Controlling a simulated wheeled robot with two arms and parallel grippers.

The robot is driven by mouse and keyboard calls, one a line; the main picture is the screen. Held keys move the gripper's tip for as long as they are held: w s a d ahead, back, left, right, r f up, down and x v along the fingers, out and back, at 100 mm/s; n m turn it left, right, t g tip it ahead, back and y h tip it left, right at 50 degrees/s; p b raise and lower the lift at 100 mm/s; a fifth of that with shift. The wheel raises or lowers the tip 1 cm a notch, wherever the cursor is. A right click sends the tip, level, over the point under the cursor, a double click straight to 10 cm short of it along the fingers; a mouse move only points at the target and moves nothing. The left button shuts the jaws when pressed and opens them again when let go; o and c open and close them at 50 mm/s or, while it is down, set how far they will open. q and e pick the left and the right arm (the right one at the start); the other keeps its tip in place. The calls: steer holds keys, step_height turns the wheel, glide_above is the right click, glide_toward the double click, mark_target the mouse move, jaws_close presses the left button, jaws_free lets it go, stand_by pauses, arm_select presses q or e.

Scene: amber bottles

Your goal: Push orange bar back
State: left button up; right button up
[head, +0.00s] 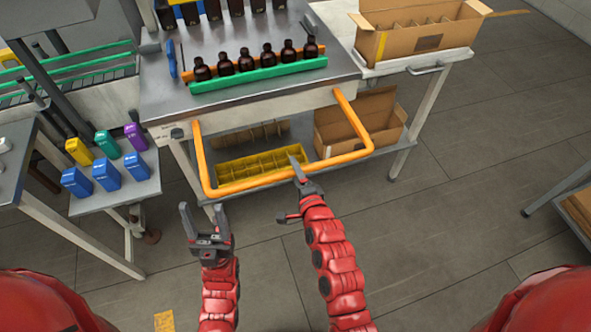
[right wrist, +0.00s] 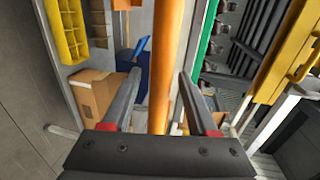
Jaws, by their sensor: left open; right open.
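The orange bar (head: 245,188) is a U-shaped rail that sticks out from the front of the steel table and slopes toward me. In the right wrist view the bar (right wrist: 166,60) runs lengthwise between the two fingers of my right gripper (right wrist: 159,76). My right gripper (head: 287,188) is open around the front run of the bar, right of its middle; I cannot tell whether a finger touches it. My left gripper (head: 201,208) is open and empty, just in front of the bar's left corner.
The steel table (head: 300,88) carries dark bottles (head: 247,60) in a row behind a green strip (head: 258,76). A yellow crate (head: 258,170) and a cardboard box (head: 385,112) sit on the lower shelf. A side table (head: 140,190) with coloured containers stands left.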

jaws_close()
stand_by(1.4)
